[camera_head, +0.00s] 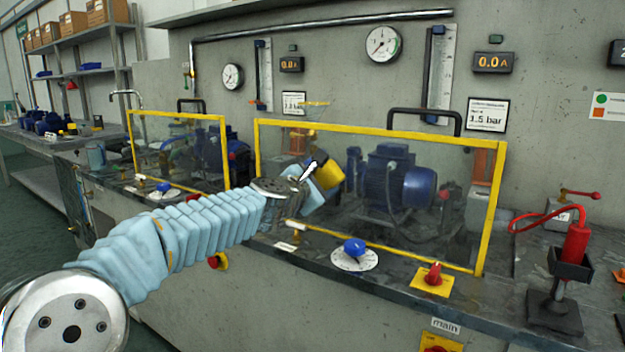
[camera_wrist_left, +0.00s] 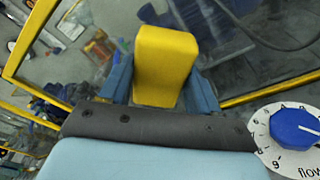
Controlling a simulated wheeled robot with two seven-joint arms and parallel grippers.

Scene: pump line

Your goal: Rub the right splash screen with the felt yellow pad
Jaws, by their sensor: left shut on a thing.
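The right splash screen (camera_head: 455,200) is a clear panel in a yellow frame, standing in front of a blue pump motor; it also shows in the left wrist view (camera_wrist_left: 70,45). My left gripper (camera_head: 318,184) is at the left part of this screen. It is shut on the yellow pad (camera_head: 330,174), which sits between the two blue fingers in the left wrist view (camera_wrist_left: 165,62). The pad is close to the panel; I cannot tell whether it touches. My right gripper is not in view.
A blue knob (camera_head: 354,247) on a white dial and a red knob (camera_head: 433,274) on a yellow plate sit on the ledge before the screen. A black handle (camera_head: 425,115) tops it. A left splash screen (camera_head: 178,116) and a red pump bottle (camera_head: 575,240) stand at either side.

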